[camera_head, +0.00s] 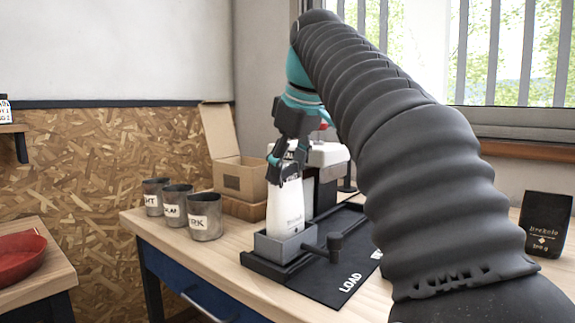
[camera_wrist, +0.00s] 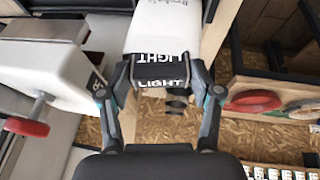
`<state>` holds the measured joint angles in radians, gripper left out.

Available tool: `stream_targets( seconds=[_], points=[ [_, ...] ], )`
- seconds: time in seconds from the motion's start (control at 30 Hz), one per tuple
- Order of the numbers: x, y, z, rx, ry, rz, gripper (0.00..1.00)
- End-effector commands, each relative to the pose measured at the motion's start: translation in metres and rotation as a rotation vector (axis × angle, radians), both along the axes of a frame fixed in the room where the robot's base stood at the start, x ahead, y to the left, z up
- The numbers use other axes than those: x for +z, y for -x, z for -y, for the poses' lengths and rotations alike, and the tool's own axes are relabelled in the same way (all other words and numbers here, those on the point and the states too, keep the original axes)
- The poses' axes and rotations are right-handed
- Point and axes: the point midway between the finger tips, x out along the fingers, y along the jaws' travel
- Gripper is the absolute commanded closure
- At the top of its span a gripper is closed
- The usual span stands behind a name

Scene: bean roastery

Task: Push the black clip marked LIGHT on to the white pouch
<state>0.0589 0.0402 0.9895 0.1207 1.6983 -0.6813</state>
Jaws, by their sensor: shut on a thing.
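The white pouch (camera_head: 288,205) stands upright in a grey holder (camera_head: 270,247) on the black mat. My gripper (camera_head: 288,168) is at the pouch's top, pointing down. In the wrist view the gripper (camera_wrist: 160,88) is shut on the black clip (camera_wrist: 160,70), which shows the word LIGHT on two faces. The clip lies across the top end of the white pouch (camera_wrist: 165,22), touching or overlapping it. How far the pouch's edge sits inside the clip is hidden. In the head view the fingers largely hide the clip.
Three labelled metal cups (camera_head: 178,208) stand left of the holder, with an open cardboard box (camera_head: 236,160) behind them. A white machine (camera_head: 325,155) stands close behind the pouch. A black pouch (camera_head: 546,224) stands at far right. The black mat (camera_head: 335,280) marked LOAD is clear in front.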

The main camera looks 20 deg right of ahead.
Motion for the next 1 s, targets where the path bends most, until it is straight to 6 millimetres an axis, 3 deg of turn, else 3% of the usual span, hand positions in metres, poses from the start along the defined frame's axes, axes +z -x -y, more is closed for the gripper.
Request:
stream_targets(
  seconds=[0.73,0.8,0.97,1.0],
  points=[
    [-0.01,0.0,0.0,0.0,0.0,-0.004,0.52],
    [-0.011,0.0,0.0,0.0,0.001,-0.006,0.57],
    [-0.012,-0.001,0.0,0.0,0.001,-0.008,0.56],
    [-0.013,-0.001,0.0,0.0,0.002,-0.009,0.6]
  ],
)
